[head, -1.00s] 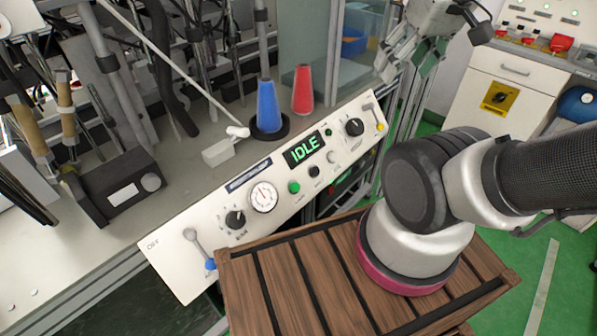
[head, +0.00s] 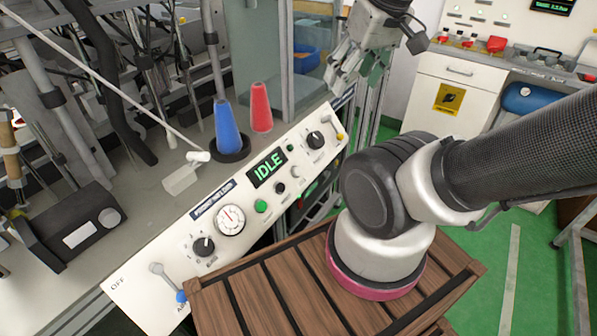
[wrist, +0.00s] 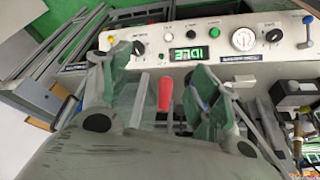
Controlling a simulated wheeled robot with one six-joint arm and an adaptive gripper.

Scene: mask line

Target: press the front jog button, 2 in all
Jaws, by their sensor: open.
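The white control panel (head: 215,262) slopes along the machine's front edge, with a green IDLE display (head: 267,167). Below the display sit a green button (head: 261,206), a black button (head: 280,188) and a pale button (head: 295,172). I cannot read which one is the front jog button. In the wrist view the panel is upside down, with the green button (wrist: 200,30) and black button (wrist: 188,32) beside the display. My gripper (head: 352,72) is open and empty, above and beyond the panel's right end, apart from it. Its spread fingers (wrist: 158,98) frame a red cone in the wrist view.
A blue cone (head: 227,130) and a red cone (head: 261,107) stand behind the panel. A gauge (head: 230,219), black knobs (head: 204,246) and a lever (head: 163,272) share the panel. A slatted wooden crate (head: 270,295) lies in front. Green floor is open at right.

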